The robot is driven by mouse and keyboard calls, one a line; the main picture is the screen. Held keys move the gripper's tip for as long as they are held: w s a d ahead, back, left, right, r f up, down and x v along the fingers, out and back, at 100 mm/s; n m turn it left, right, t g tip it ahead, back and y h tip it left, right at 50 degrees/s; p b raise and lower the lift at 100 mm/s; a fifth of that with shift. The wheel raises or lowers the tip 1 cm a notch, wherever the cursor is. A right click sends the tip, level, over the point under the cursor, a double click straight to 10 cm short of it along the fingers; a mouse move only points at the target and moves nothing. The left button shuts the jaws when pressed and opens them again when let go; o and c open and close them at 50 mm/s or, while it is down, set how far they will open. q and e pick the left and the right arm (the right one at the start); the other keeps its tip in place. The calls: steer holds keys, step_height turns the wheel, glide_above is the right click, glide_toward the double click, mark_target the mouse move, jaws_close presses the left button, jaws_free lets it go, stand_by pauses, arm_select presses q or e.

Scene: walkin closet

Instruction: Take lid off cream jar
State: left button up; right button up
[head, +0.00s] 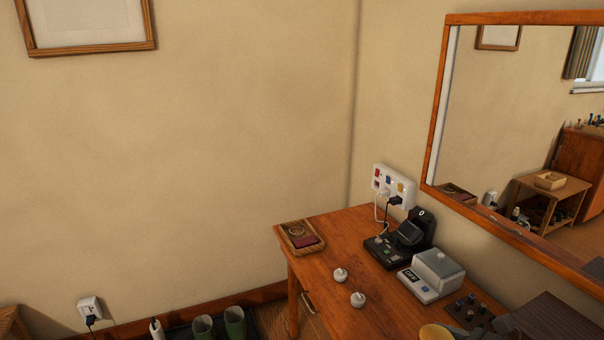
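Two small white round objects stand apart on the wooden table in the head view. One white object (341,275) is farther back and the other white object (358,299) is nearer. Each has a small raised top. They are too small to tell whether either is the cream jar or whether a lid is on it. Neither of my grippers is in view.
The wooden table (335,238) stands against the wall below a framed mirror (432,120). It holds a wooden tray (283,231), a black device (380,250), and a grey-white box device (437,268). A yellowish object (435,332) is cut off below. Green cups (235,322) stand lower left.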

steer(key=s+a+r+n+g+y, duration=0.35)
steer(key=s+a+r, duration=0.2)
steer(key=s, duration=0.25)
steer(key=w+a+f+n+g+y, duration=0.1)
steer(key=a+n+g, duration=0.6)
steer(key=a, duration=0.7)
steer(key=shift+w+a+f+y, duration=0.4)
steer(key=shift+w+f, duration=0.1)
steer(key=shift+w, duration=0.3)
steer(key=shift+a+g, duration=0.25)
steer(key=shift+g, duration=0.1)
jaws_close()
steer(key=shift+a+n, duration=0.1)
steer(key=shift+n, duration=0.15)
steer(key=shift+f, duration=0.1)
